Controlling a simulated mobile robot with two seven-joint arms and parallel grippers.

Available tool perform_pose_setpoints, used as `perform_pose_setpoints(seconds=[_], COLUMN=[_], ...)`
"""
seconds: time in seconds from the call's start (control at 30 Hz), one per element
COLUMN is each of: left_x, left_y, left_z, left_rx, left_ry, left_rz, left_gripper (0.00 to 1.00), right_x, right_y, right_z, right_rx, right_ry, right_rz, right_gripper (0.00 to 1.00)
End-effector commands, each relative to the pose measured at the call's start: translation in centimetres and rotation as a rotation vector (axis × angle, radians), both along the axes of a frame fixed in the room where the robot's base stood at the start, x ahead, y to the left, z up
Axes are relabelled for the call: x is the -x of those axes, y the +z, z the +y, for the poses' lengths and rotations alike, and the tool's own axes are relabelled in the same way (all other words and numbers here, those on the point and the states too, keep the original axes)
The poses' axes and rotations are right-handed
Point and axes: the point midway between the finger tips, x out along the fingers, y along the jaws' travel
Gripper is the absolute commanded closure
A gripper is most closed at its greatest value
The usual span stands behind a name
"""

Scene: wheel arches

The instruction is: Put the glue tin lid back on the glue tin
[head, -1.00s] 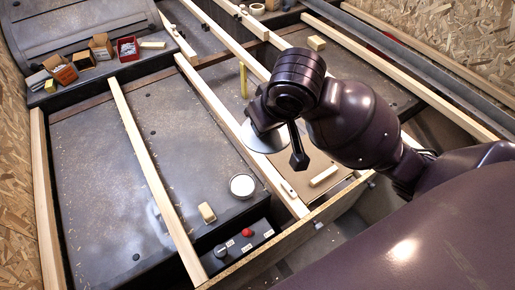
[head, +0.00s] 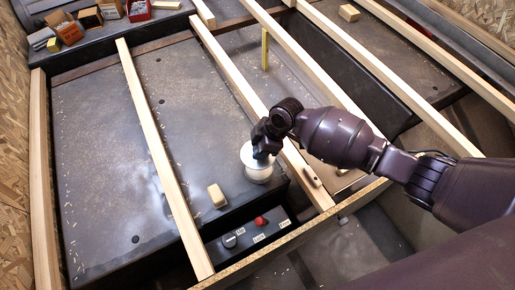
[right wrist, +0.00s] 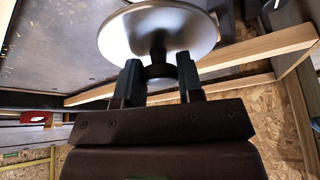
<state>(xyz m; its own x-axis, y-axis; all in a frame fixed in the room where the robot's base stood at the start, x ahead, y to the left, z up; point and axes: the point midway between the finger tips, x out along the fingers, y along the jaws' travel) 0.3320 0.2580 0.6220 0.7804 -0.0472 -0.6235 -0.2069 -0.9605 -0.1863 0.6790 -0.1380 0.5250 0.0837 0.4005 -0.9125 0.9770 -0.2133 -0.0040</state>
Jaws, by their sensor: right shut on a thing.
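My right gripper (head: 262,147) is shut on the knob of the glue tin lid, a round silvery disc (right wrist: 150,30). In the right wrist view both fingers (right wrist: 158,82) close around the dark knob. In the head view the lid (head: 247,155) is right over the glue tin (head: 259,177), a pale round tin on the dark panel near its front right corner. The gripper and lid hide the tin's top, so I cannot tell whether the lid touches the rim. My left gripper is not in view.
A pale block (head: 217,195) lies left of the tin. A control box with a red button (head: 261,221) is in front. A wooden batten (head: 235,75) runs close to the tin's right. Small boxes (head: 90,17) stand at the back left.

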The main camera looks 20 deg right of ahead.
Motion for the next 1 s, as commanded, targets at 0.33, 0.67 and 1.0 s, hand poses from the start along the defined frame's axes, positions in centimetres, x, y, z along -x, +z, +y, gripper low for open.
perform_pose_setpoints(seconds=[0.33, 0.67, 1.0], left_x=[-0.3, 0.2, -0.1], left_y=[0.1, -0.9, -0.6], left_z=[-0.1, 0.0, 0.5], left_rx=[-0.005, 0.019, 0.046], left_ry=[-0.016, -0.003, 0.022], left_rz=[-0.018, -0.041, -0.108], left_gripper=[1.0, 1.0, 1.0], right_x=[-0.7, -0.5, -0.5], right_y=[-3.3, -6.0, -8.5], right_z=[-0.3, -0.3, -0.3], right_rx=[-0.001, 0.0, -0.001], right_ry=[0.073, 0.072, 0.071], right_rz=[-0.001, 0.004, 0.002], right_gripper=[0.89, 0.89, 0.89])
